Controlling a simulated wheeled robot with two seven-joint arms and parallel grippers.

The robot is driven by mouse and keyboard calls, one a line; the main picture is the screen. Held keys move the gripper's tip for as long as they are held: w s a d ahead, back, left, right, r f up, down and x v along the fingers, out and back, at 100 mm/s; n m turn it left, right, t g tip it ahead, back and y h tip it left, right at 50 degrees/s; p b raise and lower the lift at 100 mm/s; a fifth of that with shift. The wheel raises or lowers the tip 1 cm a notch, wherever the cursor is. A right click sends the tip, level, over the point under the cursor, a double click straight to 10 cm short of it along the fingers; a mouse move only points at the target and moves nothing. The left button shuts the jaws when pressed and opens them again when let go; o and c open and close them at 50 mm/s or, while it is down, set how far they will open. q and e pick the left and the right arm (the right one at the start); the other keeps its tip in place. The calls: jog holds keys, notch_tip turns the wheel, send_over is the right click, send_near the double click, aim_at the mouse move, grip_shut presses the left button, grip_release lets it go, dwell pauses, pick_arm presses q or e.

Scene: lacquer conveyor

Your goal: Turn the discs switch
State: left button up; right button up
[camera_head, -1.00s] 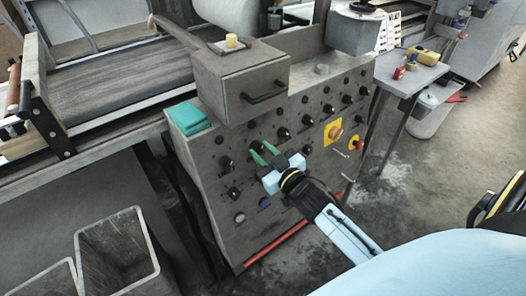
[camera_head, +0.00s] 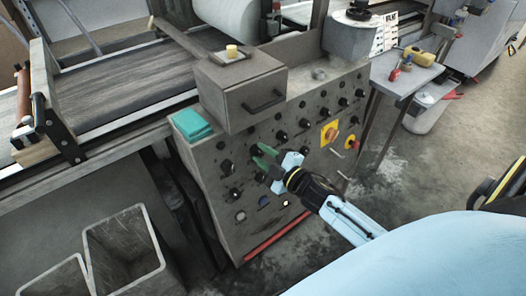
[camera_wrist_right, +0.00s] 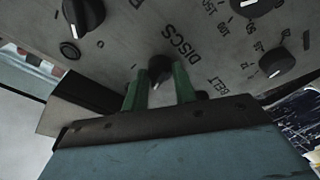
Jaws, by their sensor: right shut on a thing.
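The discs switch (camera_wrist_right: 160,68) is a small black knob on the grey control panel (camera_head: 222,215), with the word DISCS printed beside it in the right wrist view. My right gripper (camera_head: 262,154) is at the panel with its green fingers on either side of this knob. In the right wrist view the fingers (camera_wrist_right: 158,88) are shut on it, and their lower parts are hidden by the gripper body. In the head view the fingers mostly hide the knob. My left gripper is in neither view now.
Several other black knobs surround the switch, including one at the upper left (camera_wrist_right: 84,14) and one at the right (camera_wrist_right: 277,62). A red emergency button (camera_head: 331,133) is right of my gripper. A grey drawer box (camera_head: 240,92) and teal pads (camera_head: 192,124) sit above.

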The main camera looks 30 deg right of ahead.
jog(key=shift+r+n+p, duration=0.1)
jog(key=shift+n+p, duration=0.25)
jog(key=shift+n, duration=0.75)
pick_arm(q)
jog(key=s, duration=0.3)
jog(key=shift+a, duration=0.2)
pick_arm(e)
jog(key=shift+n, duration=0.3)
jog(key=o, duration=1)
jog(key=shift+c, duration=0.2)
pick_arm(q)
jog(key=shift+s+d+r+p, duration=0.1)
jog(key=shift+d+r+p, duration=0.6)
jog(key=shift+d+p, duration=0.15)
pick_arm(e)
jog(key=s+d, duration=0.3)
jog(key=s, duration=1)
jog(key=shift+r, duration=0.4)
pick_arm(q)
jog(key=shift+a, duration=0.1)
